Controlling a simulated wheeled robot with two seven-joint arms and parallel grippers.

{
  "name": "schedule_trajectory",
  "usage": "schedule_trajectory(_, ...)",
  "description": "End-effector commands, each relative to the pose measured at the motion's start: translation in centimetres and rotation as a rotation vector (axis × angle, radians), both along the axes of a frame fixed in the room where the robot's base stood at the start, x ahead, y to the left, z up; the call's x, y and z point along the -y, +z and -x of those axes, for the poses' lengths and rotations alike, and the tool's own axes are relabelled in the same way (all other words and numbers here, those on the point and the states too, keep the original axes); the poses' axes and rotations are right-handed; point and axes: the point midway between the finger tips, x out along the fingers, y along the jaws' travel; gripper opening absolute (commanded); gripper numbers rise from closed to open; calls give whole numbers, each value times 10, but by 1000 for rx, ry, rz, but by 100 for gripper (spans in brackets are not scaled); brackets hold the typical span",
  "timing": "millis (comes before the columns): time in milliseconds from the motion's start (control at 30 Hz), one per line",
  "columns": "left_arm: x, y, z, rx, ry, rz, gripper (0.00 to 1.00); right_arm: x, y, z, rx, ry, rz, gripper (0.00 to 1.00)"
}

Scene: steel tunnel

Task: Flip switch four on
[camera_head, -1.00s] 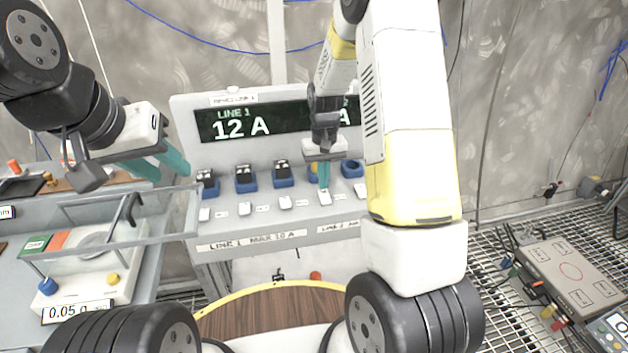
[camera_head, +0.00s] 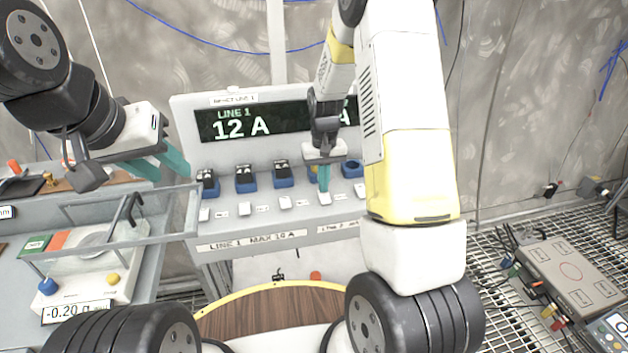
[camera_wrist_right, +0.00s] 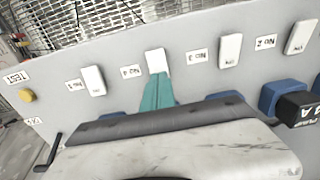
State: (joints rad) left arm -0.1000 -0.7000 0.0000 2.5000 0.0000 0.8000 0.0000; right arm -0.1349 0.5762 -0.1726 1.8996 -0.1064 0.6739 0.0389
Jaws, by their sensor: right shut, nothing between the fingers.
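The grey switch panel (camera_head: 290,226) has a row of white switches along its front. Switch four (camera_head: 325,198) is fourth from the left; it also shows in the right wrist view (camera_wrist_right: 155,60), beside its upside-down "No 4" label (camera_wrist_right: 131,72). My right gripper (camera_head: 324,188) is shut and empty, its teal fingertips (camera_wrist_right: 158,80) right at the near end of switch four. They seem to touch it, though contact is unclear. I cannot tell whether the switch is on or off. My left gripper (camera_head: 158,165) is open and empty, left of the panel.
The panel's display (camera_head: 250,122) reads "LINE 1 12 A"; its right part is mostly hidden by my right arm. Blue sockets (camera_head: 246,180) sit behind the switches, several with black plugs. A balance (camera_head: 95,275) reading -0.20 g stands left. A round wooden top (camera_head: 275,310) lies in front.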

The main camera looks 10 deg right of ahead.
Motion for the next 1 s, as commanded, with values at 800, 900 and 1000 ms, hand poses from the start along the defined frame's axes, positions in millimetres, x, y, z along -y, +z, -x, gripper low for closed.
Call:
schedule_trajectory(800, 0, 0, 0, 0, 0, 0, 36, 0, 2, 0, 0, 0, 0, 0)
schedule_trajectory(900, 0, 0, 0, 0, 0, 0, 36, 0, 10, 0, 1, 0, 0, 0)
schedule_trajectory(1000, 0, 0, 0, 0, 0, 0, 36, 0, 18, 0, 2, 0, 0, 0)
